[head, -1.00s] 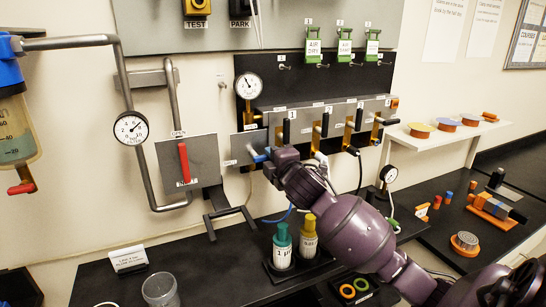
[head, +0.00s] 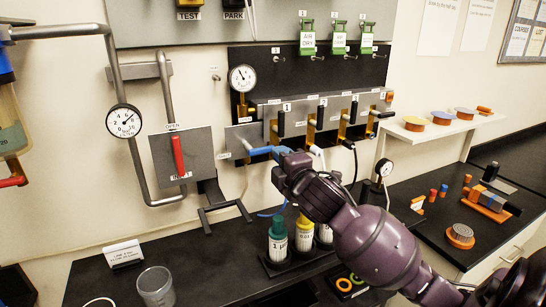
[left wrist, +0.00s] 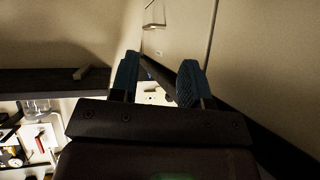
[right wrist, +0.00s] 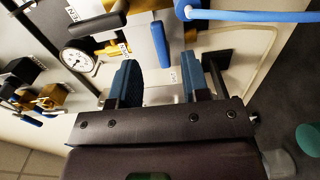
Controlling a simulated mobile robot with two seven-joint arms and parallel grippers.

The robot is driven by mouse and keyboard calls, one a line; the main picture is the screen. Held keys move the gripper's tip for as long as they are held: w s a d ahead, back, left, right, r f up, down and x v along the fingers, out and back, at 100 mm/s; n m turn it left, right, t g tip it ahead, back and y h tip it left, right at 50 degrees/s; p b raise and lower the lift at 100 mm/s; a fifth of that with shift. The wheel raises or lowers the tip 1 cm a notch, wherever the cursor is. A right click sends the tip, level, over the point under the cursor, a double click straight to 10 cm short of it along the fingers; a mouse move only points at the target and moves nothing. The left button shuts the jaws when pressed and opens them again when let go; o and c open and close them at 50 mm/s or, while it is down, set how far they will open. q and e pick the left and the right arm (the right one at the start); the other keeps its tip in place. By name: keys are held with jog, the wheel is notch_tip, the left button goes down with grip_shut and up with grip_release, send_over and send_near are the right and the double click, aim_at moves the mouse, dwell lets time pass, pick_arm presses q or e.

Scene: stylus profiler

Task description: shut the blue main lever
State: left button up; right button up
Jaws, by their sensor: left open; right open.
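The blue main lever (head: 262,151) sticks out sideways, roughly level, at the left end of the grey valve manifold (head: 330,112) in the head view. My right gripper (head: 281,160) is beside its free end, which it partly hides; contact cannot be told there. In the right wrist view, the blue lever (right wrist: 161,45) points toward the gap between the fingers of my right gripper (right wrist: 168,74), which is open. My left gripper shows only in the left wrist view (left wrist: 158,78), open and empty, facing the wall.
Black-handled valves (head: 311,130) line the manifold. A panel with a red lever (head: 178,155) is to the left. Below stand bottles with green and yellow caps (head: 304,224) and a clear jar (head: 155,287). A blue tube (right wrist: 250,14) passes near my right gripper.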

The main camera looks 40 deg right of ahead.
jog(key=shift+v, duration=1.7)
